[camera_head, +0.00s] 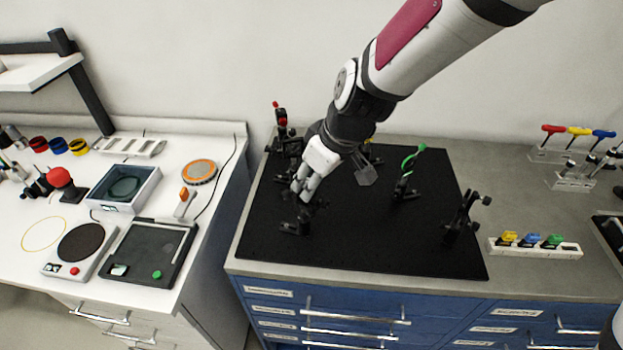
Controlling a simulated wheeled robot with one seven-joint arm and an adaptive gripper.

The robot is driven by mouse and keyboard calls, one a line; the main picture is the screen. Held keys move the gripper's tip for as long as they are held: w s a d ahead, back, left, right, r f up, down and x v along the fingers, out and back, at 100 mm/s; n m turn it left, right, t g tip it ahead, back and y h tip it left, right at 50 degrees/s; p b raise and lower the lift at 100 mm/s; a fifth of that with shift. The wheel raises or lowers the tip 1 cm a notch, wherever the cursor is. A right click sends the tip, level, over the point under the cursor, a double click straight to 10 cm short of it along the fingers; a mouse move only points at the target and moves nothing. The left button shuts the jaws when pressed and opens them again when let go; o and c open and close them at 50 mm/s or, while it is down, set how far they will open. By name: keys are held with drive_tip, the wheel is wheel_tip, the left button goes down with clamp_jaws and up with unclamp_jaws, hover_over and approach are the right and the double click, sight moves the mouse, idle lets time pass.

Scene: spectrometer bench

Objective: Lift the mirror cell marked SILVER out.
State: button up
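My gripper (303,190) points down over the left part of the black breadboard (350,248). Its fingers are close above or around a small dark mount (298,225), and I cannot tell whether they touch it. Whether the fingers are open or shut on something is not clear. No SILVER marking is readable, so I cannot tell which mount holds that mirror cell.
A white holder with yellow, blue and green pieces (535,248) lies right of the board. Coloured-handled drivers (577,132) stand in a rack at the back right. The white bench (215,165) at left carries several instruments. The board's front middle is clear.

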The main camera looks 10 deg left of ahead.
clamp_jaws()
